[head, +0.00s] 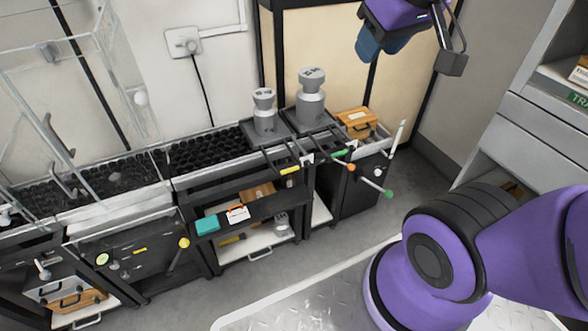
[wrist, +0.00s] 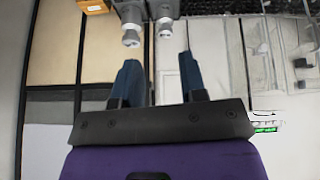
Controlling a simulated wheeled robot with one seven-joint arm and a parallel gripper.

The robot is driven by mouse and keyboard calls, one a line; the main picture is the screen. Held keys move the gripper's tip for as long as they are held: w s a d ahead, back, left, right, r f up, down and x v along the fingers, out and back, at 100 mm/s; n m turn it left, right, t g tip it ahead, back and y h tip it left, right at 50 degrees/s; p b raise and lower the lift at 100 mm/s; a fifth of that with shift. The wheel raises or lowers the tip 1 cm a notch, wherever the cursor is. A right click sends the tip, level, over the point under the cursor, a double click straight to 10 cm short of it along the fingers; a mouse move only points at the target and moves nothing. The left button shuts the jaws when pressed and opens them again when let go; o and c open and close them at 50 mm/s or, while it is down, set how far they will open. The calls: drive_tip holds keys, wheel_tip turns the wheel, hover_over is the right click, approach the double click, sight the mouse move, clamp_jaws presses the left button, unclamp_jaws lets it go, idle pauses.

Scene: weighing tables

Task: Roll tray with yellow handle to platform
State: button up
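A yellow handle grip (head: 289,171) sticks out at the front of a dark tray (head: 284,141). A smaller grey weight (head: 264,114) stands upright on this tray. A larger grey weight (head: 311,97) stands on the neighbouring tray to its right. I cannot tell for sure which surface is the platform. My gripper (head: 385,38) is high at the top of the head view, above and right of the trays, not touching them. In the wrist view my gripper (wrist: 158,72) has its two blue fingers apart with nothing between them. The handle cannot be made out there.
A black roller bed (head: 205,152) adjoins the tray on the left. An orange-tipped rod (head: 350,167) and a green-tipped rod (head: 388,193) stick out right of it. A wooden box (head: 356,121) sits at the right end. Grey floor (head: 262,284) is clear in front.

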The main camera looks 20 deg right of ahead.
drive_tip(key=w+d+f+n+t, duration=0.1)
drive_tip(key=w+d+f+n, duration=0.2)
drive_tip(key=w, duration=0.5)
drive_tip(key=w+d+f+n+t, duration=0.1)
drive_tip(key=w+f+n, duration=0.2)
drive_tip(key=w+f, duration=0.35)
drive_tip(key=w+d+f+n+t, duration=0.1)
drive_tip(key=w+d+f+n, duration=0.15)
drive_tip(key=w, duration=0.75)
drive_tip(key=w+f+n+t+y, duration=0.1)
drive_tip(key=w+f+n, duration=0.25)
drive_tip(key=f, duration=0.45)
drive_tip(key=w+f+n+t+y, duration=0.1)
drive_tip(key=w+f+n, duration=0.1)
drive_tip(key=w+f, duration=0.45)
drive_tip(key=n+t+y, duration=0.2)
drive_tip(key=n+y, duration=0.1)
drive_tip(key=n, duration=0.2)
approach(290, 170)
drive_tip(key=w+d+r, duration=0.2)
drive_tip(key=w+r, duration=0.3)
drive_tip(key=s+f+n+t+y, duration=0.2)
drive_tip(key=s+f, duration=0.4)
drive_tip(key=f, duration=0.1)
drive_tip(key=x, duration=1.1)
drive_tip(key=shift+w+a+f, duration=0.1)
drive_tip(key=shift+a+f, duration=0.1)
drive_tip(key=shift+f, duration=0.1)
clamp_jaws()
